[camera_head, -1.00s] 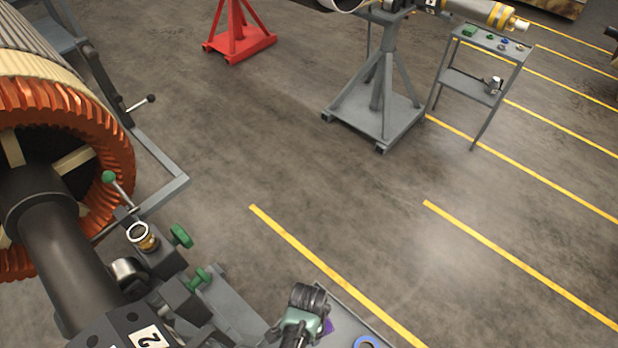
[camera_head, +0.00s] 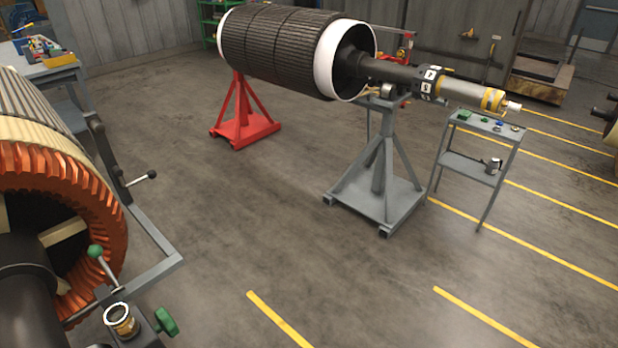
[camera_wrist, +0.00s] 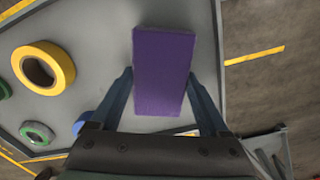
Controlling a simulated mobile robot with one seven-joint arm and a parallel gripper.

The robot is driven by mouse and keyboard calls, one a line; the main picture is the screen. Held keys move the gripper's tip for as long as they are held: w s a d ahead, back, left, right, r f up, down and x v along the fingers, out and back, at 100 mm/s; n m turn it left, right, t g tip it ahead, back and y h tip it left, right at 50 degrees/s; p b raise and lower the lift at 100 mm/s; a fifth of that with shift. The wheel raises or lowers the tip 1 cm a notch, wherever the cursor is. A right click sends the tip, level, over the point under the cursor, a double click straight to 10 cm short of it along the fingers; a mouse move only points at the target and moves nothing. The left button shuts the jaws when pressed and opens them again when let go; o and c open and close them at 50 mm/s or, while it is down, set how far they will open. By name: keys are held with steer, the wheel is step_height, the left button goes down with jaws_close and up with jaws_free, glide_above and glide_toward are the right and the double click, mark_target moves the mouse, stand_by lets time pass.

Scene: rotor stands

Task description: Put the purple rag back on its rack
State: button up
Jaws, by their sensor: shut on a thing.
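The purple rag (camera_wrist: 163,65) is a flat rectangular block in the wrist view. My gripper (camera_wrist: 160,78) has one finger against each long side of it and is shut on it. The rag is over a grey tray top (camera_wrist: 95,25); I cannot tell whether it touches it. The head view shows neither my gripper nor the rag. I cannot identify the rag's rack with certainty in either view.
A yellow tape roll (camera_wrist: 43,67) and other rolls lie left of the rag. In the head view, a rotor (camera_head: 290,50) rests on a red stand (camera_head: 240,115) and a grey stand (camera_head: 378,180). A small shelved stand (camera_head: 470,165) is beside them. Open floor lies between.

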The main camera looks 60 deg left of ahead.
steer(key=o, duration=1.2)
steer(key=shift+f, duration=0.1)
steer(key=shift+c, duration=0.2)
step_height(320, 180, up, 12)
steer(key=p, duration=0.1)
